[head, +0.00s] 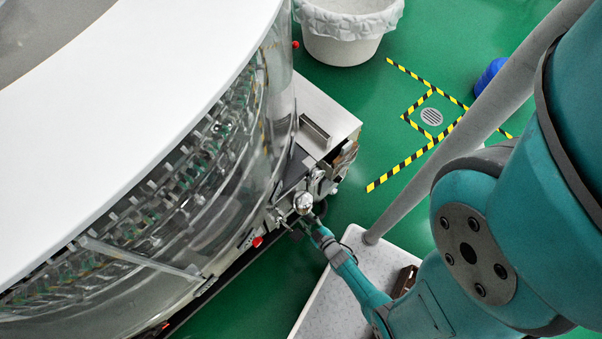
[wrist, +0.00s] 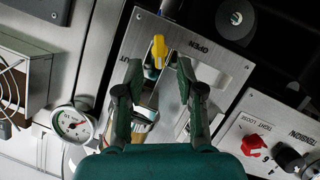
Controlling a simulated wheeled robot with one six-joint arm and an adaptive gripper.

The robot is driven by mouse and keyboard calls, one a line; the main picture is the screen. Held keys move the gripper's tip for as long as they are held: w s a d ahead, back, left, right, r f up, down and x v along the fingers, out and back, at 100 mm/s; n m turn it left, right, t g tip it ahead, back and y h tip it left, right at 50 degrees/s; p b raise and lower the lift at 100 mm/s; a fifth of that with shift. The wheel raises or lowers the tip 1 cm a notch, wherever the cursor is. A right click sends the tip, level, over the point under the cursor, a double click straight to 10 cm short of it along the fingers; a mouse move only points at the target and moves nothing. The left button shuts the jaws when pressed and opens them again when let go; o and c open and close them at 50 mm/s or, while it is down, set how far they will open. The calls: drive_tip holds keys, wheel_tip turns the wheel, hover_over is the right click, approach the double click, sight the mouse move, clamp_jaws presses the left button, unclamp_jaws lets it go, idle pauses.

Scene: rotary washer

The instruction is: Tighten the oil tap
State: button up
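The oil tap (wrist: 159,49) shows in the wrist view as a small yellow lever on a metal plate, with "OPEN" printed to its right and a partly hidden label to its left. My gripper (wrist: 158,68) is open, with one finger on each side of the lever's line. The lever's yellow end lies just beyond the fingertips, and the fingers look apart from it. In the head view my gripper (head: 316,230) is small beside the machine's metal fittings, and the tap cannot be made out there.
A pressure gauge (wrist: 73,123) sits to the left and a red knob (wrist: 252,145) to the right on a tension panel. The round washer (head: 120,110) fills the left. A lined white bin (head: 342,42) stands behind.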

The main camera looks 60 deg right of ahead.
drive_tip(key=shift+x, duration=2.65)
clamp_jaws()
